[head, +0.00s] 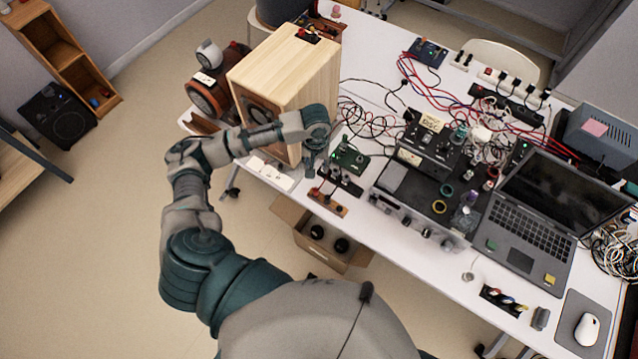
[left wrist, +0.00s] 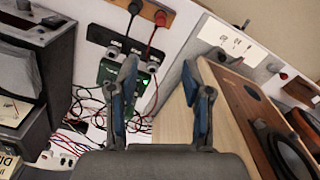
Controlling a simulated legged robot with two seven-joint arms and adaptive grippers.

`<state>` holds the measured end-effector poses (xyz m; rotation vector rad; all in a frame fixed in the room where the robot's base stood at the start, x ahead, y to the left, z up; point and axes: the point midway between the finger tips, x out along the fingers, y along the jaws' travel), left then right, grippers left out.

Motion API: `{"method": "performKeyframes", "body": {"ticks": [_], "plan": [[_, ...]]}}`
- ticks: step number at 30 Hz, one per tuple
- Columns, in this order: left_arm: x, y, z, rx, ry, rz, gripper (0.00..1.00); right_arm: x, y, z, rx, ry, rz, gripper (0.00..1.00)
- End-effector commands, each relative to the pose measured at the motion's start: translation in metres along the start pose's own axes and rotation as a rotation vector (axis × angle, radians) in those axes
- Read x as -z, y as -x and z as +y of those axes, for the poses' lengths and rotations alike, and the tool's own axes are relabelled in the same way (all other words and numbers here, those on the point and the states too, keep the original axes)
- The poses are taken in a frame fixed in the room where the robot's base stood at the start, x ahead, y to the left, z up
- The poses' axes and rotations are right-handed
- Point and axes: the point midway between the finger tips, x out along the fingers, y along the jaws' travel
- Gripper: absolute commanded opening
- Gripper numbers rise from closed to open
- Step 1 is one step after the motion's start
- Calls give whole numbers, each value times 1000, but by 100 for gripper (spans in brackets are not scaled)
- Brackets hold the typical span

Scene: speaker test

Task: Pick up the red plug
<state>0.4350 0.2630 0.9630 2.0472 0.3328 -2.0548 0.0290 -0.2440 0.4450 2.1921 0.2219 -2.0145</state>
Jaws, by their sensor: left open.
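My left gripper (left wrist: 160,70) is open and empty, pointing down over a black socket strip and a green circuit board (left wrist: 126,84). It is apart from the red plug. In the head view my left gripper (head: 313,166) is beside the wooden speaker. My right gripper is not in view.
The wooden speaker (head: 285,72) stands close to my left gripper. Black electronic devices (head: 420,160), many cables and an open laptop (head: 548,208) fill the table to the right. An open cardboard box (head: 330,250) is on the floor below.

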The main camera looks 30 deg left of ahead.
Motion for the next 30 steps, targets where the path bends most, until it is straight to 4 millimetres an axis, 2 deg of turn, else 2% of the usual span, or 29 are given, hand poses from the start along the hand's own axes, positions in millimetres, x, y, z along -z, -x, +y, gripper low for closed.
{"method": "performKeyframes", "body": {"ticks": [1,6,12,20,27,30], "plan": [[-1,-13,-1,3,0,-5,49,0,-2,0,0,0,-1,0],[1,-56,0,0,-1,-5,49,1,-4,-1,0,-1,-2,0],[1,-96,0,-1,-1,-2,49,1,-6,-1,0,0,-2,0],[-1,-117,1,-2,-3,-1,49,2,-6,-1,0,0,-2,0],[-7,-154,1,-2,-3,-2,49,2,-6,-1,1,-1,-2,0],[-7,-161,0,-2,-4,-1,49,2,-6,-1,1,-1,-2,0]]}}
